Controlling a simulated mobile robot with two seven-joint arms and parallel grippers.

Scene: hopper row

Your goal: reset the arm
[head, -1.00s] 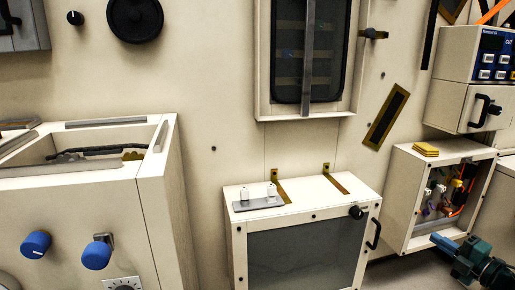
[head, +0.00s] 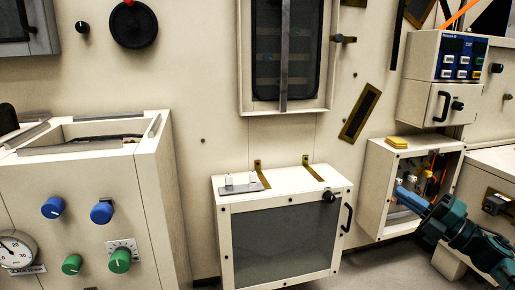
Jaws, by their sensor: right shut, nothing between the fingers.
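My right gripper (head: 402,194) comes in from the lower right on a teal arm. Its blue fingers are shut with nothing between them. They point up and left and show in front of the open white box (head: 376,191) with wires inside. I cannot tell whether the fingers touch the box or are inside its opening. The arm hides the lower right part of that box. My left gripper is not in view.
A white cabinet (head: 222,240) with a grey front panel stands left of the arm. A panel with blue and green knobs (head: 103,213) is at far left. A control unit (head: 432,97) with a black handle hangs above the open box. A yellow stack (head: 397,142) lies on the box.

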